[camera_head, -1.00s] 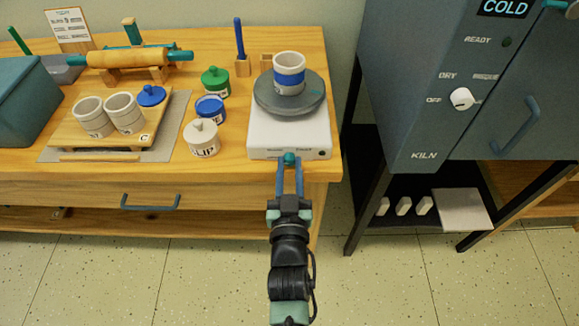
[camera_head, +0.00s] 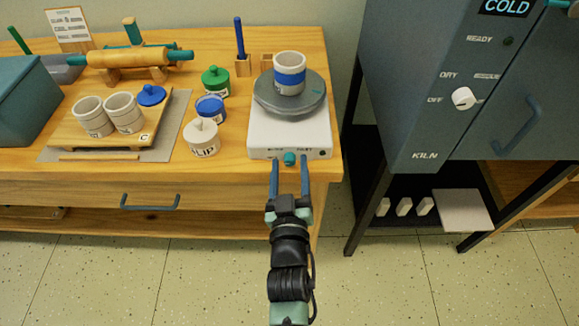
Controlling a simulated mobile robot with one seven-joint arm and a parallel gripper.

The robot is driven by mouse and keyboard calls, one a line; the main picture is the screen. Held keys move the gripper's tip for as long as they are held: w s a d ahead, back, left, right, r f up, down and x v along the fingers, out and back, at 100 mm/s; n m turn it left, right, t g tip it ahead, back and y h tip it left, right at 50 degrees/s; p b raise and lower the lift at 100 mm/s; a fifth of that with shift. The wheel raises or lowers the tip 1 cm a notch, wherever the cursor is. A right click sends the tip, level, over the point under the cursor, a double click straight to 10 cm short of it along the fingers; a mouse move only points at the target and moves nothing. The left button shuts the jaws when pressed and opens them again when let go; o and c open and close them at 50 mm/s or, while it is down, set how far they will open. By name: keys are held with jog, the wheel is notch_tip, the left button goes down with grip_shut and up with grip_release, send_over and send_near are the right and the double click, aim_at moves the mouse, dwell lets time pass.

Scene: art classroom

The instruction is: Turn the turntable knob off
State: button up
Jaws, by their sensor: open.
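The turntable (camera_head: 290,135) is a white box with a round grey disc (camera_head: 262,100) on top, at the front right of the wooden table. The teal knob (camera_head: 289,158) is on the turntable's front face. My gripper (camera_head: 289,162) is open, with its two blue fingers pointing at the front face, one on each side of the knob. I cannot tell whether the fingers touch the knob. The small labels beside the knob are too small to read.
A blue jar (camera_head: 210,109), a green-lidded jar (camera_head: 215,82) and a white slip jar (camera_head: 203,138) stand left of the turntable. A drawer handle (camera_head: 150,207) sticks out of the table front. The kiln (camera_head: 415,110) stands to the right. The floor in front is clear.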

jog(key=s, duration=1.3)
jog(key=shift+p, duration=0.35)
jog(key=w+d+r+m+t+h, duration=0.15)
jog(key=w+r, duration=0.35)
jog(key=r, duration=0.9)
jog(key=w+r+m+t, duration=0.1)
jog(key=w+r+t, duration=0.25)
jog(key=r, duration=1.05)
jog(key=s+r+t+p, duration=0.1)
jog(key=s+r+p, duration=0.2)
jog(key=r, duration=1.2)
jog(key=s+a+r+t+y+p, duration=0.1)
jog(key=s+r+t+p, duration=0.1)
jog(key=r+p, duration=0.6)
jog(key=s+r+t+p, duration=0.1)
jog(key=s+r+p, duration=0.3)
jog(key=r, duration=1.7)
jog(key=p, duration=0.2)
jog(key=shift+s+a+r+p, duration=0.25)
jog(key=shift+r+p, duration=0.05)
jog(key=shift+p, duration=0.05)
